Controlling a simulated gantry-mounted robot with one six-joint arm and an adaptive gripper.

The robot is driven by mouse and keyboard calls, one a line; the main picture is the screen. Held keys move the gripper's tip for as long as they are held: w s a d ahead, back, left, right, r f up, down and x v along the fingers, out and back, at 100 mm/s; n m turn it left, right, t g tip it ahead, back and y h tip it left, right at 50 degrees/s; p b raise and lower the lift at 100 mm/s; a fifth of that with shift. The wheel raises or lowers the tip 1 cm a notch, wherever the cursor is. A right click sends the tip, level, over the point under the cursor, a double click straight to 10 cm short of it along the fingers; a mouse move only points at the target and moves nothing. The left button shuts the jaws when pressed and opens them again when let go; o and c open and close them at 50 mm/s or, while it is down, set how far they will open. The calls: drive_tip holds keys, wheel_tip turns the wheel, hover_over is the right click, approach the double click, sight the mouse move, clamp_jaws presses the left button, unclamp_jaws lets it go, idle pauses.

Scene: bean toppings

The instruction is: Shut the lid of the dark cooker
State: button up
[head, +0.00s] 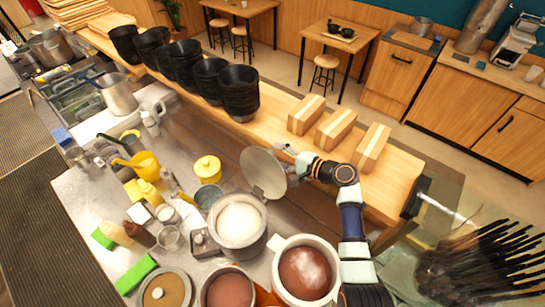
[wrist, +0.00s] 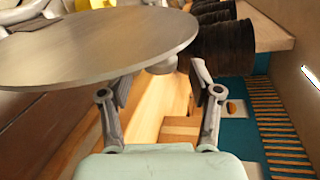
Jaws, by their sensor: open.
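The cooker (head: 238,244) stands at the front middle of the counter in the head view, a grey pot with white contents showing. Its round grey lid (head: 263,172) is raised, tilted steeply up at the pot's back right edge. My gripper (head: 288,160) is at the lid's right, outer side. In the wrist view the lid (wrist: 85,48) fills the upper left, with a small round knob (wrist: 161,67) under its edge. My open gripper (wrist: 160,80) has a finger on either side of the knob. I cannot tell whether either finger touches it.
A white cooker (head: 283,285) with brown contents stands at the right. A yellow pot (head: 208,168) and bottles stand at the left. Stacked black bowls (head: 240,92) and wooden blocks (head: 335,128) line the wooden shelf (head: 282,128) behind my gripper.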

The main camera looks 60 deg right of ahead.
sight(273, 153)
drive_tip(key=b+x, duration=0.1)
drive_tip(key=x, duration=0.1)
drive_tip(key=shift+w+f, duration=0.25)
drive_tip(key=shift+w+r, duration=0.1)
drive_tip(key=shift+w, duration=0.2)
drive_tip(key=shift+c, duration=0.2)
clamp_jaws()
